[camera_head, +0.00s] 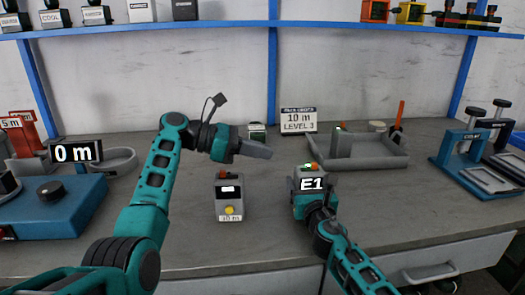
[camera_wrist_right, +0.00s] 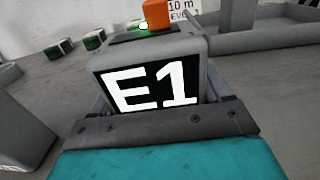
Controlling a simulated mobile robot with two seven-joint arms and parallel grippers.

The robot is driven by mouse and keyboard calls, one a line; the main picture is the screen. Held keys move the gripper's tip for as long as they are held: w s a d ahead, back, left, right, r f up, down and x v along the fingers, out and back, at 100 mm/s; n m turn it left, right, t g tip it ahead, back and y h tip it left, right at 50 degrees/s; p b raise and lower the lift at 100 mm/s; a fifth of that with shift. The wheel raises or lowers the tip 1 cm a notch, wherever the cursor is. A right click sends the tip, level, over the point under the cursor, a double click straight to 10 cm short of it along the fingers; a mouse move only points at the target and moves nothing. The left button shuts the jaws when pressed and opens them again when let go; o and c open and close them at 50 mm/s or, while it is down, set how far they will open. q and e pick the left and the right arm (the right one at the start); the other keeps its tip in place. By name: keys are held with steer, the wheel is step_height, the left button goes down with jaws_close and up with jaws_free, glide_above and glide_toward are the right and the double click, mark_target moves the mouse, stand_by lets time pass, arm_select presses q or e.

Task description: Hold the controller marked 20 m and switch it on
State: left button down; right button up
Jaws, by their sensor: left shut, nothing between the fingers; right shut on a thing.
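A grey controller (camera_head: 311,184) shows E1 on its black display, with an orange button and a lit green lamp on top. My right gripper (camera_head: 313,201) is shut on it; the wrist view shows the controller (camera_wrist_right: 150,80) upright between the fingers (camera_wrist_right: 165,122). No 20 m label is readable on it. My left gripper (camera_head: 254,149) is shut and empty, above and behind the second controller.
A sign (camera_head: 298,121) reading 10 m LEVEL 3 stands at the back. A grey tray (camera_head: 375,160) is behind right. A blue unit (camera_head: 55,208) is at left, and blue-grey fixtures (camera_head: 468,155) at right. The bench front centre is clear.

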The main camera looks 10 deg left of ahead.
steer(key=o, duration=1.1)
